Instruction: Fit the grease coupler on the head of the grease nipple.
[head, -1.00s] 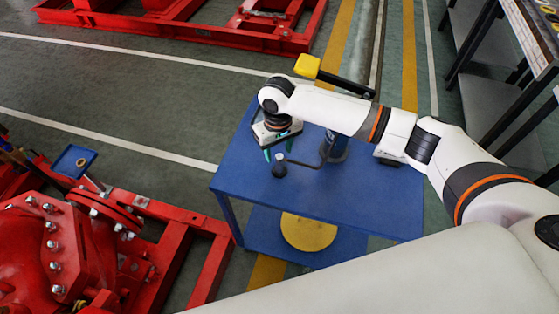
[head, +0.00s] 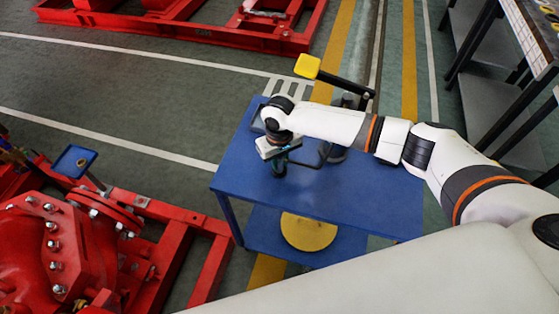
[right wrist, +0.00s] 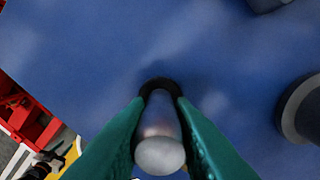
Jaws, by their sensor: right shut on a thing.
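My right gripper (head: 279,165) is over the blue table, its green fingers pointing down. In the right wrist view, the gripper (right wrist: 160,120) is shut on the grease coupler (right wrist: 160,152), a silvery, round-ended cylinder with a dark ring at its far end. In the head view, the coupler (head: 279,171) is a small dark shape below the fingers, with a thin dark hose (head: 315,160) running right from it. The grease nipple cannot be made out; a small blue plate (head: 73,160) stands on a post by the red pump. My left gripper is not in view.
The blue table (head: 330,205) has a bare front half. A dark cylinder (head: 337,153) stands behind my right forearm. A black bar with a yellow end (head: 307,66) rises behind the arm. The red pump (head: 60,240) and its frame are at lower left, with floor between.

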